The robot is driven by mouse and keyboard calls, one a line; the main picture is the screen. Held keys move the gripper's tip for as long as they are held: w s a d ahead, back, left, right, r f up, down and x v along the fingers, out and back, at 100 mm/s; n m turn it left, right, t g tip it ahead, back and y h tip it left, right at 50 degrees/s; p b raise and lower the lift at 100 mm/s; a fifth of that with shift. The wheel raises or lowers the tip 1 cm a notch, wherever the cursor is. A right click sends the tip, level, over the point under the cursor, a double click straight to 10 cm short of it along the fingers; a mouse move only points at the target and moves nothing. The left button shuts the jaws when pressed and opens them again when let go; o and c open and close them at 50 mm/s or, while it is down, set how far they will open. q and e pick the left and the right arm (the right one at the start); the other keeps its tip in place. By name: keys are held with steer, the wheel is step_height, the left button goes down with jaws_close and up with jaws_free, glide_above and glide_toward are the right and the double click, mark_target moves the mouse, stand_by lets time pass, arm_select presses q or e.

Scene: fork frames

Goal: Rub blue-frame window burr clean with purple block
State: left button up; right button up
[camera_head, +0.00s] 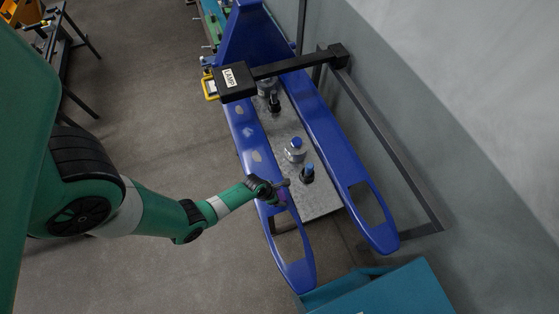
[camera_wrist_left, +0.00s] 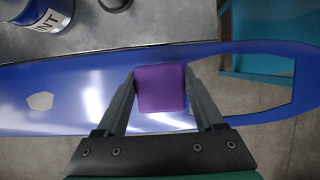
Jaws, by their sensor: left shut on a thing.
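The blue frame (camera_head: 245,125) is a long fork shape with two prongs. The near-left prong has a window (camera_head: 288,246) cut through it close to its rounded end. My left gripper (camera_head: 281,190) is over this prong, just behind the window. In the left wrist view the gripper (camera_wrist_left: 160,90) is shut on the purple block (camera_wrist_left: 160,88), with a finger on each side. The block is over the blue surface (camera_wrist_left: 85,90), beside the window (camera_wrist_left: 255,95). I cannot tell whether it touches the frame. No burr can be made out. My right gripper is not in view.
A metal plate (camera_head: 317,200) between the prongs bears pots and dark-bodied items (camera_head: 307,173). A black lamp (camera_head: 234,82) on an arm hangs over the frame. A teal box (camera_head: 390,292) stands by the prong ends.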

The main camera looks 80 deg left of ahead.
arm_select(q)
steer(key=shift+f, duration=0.55)
steer(key=shift+f, duration=0.1)
steer(key=shift+f+b, duration=0.8)
steer(key=shift+b, duration=0.1)
steer(key=shift+f+b, duration=0.5)
steer(key=shift+f, duration=0.1)
steer(key=shift+s+r+p, duration=0.15)
steer(key=shift+s+p, duration=0.25)
steer(key=shift+s, duration=0.05)
steer(key=shift+w, duration=0.15)
steer(key=shift+w+f+b, duration=0.25)
steer(key=shift+w+b, duration=0.2)
steer(key=shift+w, duration=0.2)
